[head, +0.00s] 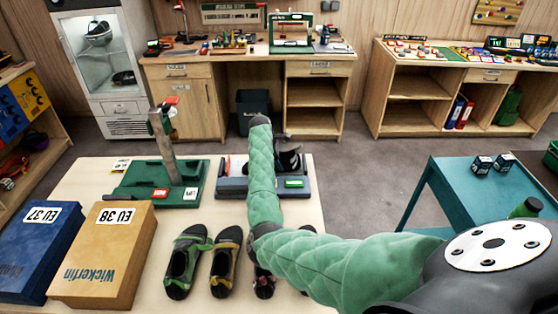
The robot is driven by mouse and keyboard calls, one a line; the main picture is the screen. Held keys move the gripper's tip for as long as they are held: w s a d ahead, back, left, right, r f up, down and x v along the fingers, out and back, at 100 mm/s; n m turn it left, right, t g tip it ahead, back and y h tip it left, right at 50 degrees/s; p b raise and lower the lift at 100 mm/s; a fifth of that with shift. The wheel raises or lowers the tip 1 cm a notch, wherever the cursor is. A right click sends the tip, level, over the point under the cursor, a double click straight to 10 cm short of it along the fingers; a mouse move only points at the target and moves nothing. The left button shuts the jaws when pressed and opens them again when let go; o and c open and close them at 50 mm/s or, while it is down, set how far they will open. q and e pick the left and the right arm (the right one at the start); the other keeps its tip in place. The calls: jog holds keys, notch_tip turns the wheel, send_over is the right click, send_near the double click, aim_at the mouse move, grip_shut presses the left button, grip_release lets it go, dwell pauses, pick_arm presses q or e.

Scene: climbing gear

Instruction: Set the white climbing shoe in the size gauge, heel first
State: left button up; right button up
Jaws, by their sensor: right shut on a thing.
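My right gripper (284,141) shows only in small part, beyond my green-sleeved forearm. It is shut on a shoe (290,161), which looks dark with pale parts; I take it for the white climbing shoe, mostly hidden. The shoe is over the right side of a low blue-grey tray-like device (232,187) with a green tag, which seems to be the size gauge. My forearm covers the device's middle, so I cannot tell whether the shoe touches it or where its heel points. My left gripper is not in view.
A green stand (140,180) with an upright metal post is left of the device. Blue (35,250) and tan (105,255) shoe boxes fill the table's left. A green-black shoe (185,262) and a yellow-black shoe (225,262) lie in front. A teal cart (450,190) stands right.

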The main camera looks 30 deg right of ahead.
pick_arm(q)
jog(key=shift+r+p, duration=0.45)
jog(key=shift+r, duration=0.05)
pick_arm(e)
jog(key=shift+f, duration=0.2)
dwell(1.2)
jog(key=o, duration=1.2)
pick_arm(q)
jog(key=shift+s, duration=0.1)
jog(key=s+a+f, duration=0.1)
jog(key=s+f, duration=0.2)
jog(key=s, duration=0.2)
pick_arm(e)
jog(key=shift+w+a+r+b, duration=0.15)
jog(key=shift+r+b, duration=0.15)
jog(key=shift+r, duration=0.2)
jog(key=b+v, duration=0.2)
jog(key=v, duration=0.3)
jog(key=shift+a+r, duration=0.1)
jog(key=shift+r, duration=0.2)
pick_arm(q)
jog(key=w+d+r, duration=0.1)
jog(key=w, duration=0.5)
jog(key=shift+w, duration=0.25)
pick_arm(e)
jog(key=shift+a+r, duration=0.15)
jog(key=shift+r, duration=0.35)
